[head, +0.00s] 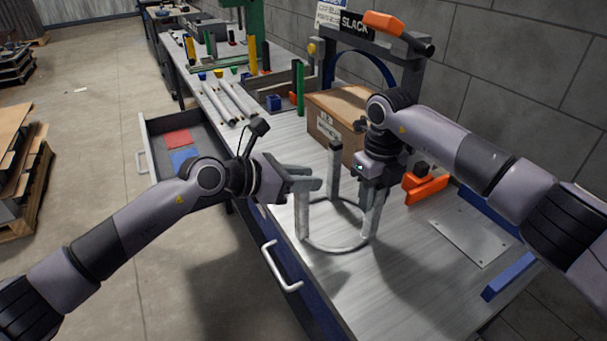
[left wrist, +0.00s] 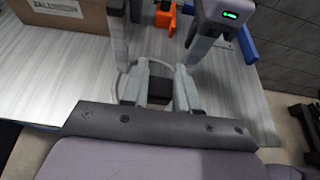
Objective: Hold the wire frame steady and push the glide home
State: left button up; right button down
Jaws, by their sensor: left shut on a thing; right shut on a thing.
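The wire frame is a grey ring (head: 318,246) lying on the bench, with upright legs. Its back leg (head: 334,178) has a black cap (head: 335,146) on top. My left gripper (head: 308,184) is at the top of the left leg (head: 301,216). In the left wrist view a dark block, apparently a glide (left wrist: 159,92), sits between its fingers; how far it is seated on the leg cannot be told. My right gripper (head: 374,205) points down at the right side of the ring, shut on what appears to be the right leg, mostly hidden by its fingers.
A cardboard box (head: 340,115) stands behind the frame. An orange clamp-like object (head: 425,188) and a metal plate (head: 468,238) lie to the right. A drawer (head: 180,150) is open at the left. The bench's front right is largely clear.

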pick_arm(q)
jog(key=o, duration=1.1)
jog(key=v, duration=1.2)
jog(key=shift+s+f, duration=0.1)
